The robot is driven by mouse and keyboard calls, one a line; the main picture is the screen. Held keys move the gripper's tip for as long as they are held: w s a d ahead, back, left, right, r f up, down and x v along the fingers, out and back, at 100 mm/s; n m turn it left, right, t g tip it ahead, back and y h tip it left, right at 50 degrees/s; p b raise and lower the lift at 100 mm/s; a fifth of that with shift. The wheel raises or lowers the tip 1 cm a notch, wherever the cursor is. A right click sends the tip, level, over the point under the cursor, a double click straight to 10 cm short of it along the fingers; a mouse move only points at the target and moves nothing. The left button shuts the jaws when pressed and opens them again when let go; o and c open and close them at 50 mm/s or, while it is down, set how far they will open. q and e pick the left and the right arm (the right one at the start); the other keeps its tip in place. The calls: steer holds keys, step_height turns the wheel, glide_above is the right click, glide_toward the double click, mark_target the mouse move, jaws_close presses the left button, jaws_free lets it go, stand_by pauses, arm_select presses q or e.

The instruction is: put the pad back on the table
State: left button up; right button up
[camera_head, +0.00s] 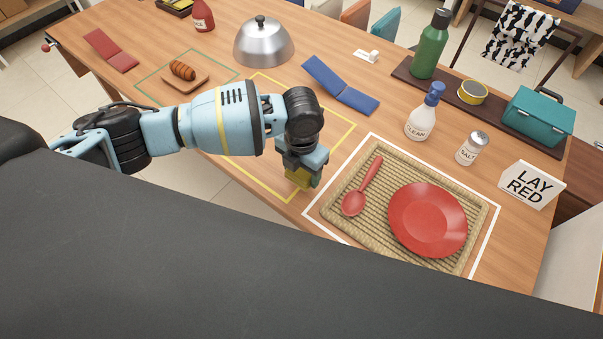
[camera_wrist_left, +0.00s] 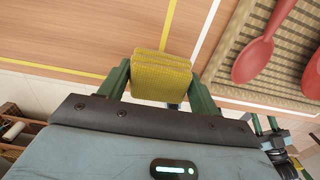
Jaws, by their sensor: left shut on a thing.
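The pad is a yellow, ribbed sponge-like block. My left gripper (camera_head: 303,184) is shut on the pad (camera_head: 298,177), near the front corner of the yellow outline on the table (camera_head: 225,40). In the left wrist view the pad (camera_wrist_left: 161,75) sits between the two green fingers of my left gripper (camera_wrist_left: 160,85). I cannot tell whether the pad touches the table.
A woven mat (camera_head: 345,222) with a red spoon (camera_head: 355,203) and red plate (camera_head: 428,220) lies just right of the gripper. A spray bottle (camera_head: 421,122), salt shaker (camera_head: 470,150) and sign (camera_head: 531,185) stand beyond. The yellow outline's inside looks mostly clear.

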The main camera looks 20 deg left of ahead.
mark_target(301, 176)
arm_select(q)
steer(key=shift+w+a+f, duration=0.1)
steer(key=shift+w+f, duration=0.1)
steer(key=shift+f, duration=0.7)
steer(key=shift+w+f, duration=0.2)
steer(key=shift+f, duration=0.65)
steer(key=shift+f, duration=0.2)
steer(key=o, duration=0.9)
steer(key=shift+r, duration=0.1)
step_height(301, 176, up, 12)
steer(key=shift+r+p, duration=0.1)
steer(key=shift+p, duration=0.3)
